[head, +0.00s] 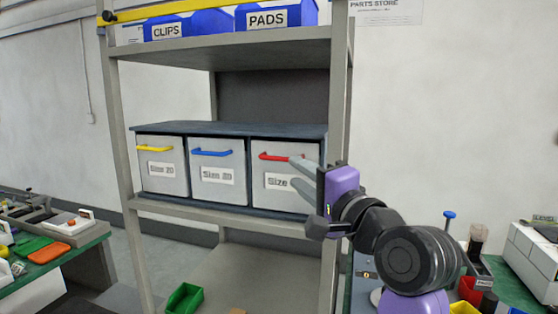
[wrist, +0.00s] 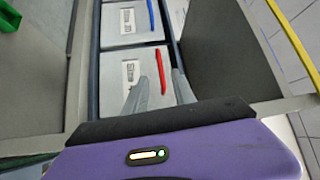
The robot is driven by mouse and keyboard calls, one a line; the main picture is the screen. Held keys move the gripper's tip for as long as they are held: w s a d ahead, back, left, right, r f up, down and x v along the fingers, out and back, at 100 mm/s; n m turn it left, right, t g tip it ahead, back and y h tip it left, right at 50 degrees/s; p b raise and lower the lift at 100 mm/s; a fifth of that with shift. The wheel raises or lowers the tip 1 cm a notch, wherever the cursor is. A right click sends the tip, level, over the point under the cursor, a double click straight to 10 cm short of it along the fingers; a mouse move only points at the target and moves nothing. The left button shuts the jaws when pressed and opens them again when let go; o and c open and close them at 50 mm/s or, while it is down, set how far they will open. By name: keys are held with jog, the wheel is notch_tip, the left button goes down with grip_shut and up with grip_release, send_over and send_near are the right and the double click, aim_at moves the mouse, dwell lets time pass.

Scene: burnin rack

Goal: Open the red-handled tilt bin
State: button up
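The red-handled tilt bin (head: 275,188) is the rightmost of three grey bins on the rack's middle shelf and looks shut. Its red handle (head: 272,157) runs along the top of its front. The same bin (wrist: 117,78) and red handle (wrist: 160,70) show in the wrist view. My gripper (head: 299,174) is in front of the right part of this bin, its two fingers apart and pointing at it. I cannot tell whether a finger touches the handle. My gripper hides the bin's lower right part.
A blue-handled bin (head: 217,172) and a yellow-handled bin (head: 161,168) stand to the left. The rack's right post (head: 336,90) is close to my gripper. Blue CLIPS and PADS bins sit on the upper shelf. Benches with loose items stand at both sides.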

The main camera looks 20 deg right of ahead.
aim_at(280, 160)
jog(key=shift+p+x, duration=0.8)
jog(key=shift+x, duration=3.15)
grip_shut()
jog(key=shift+d, duration=0.1)
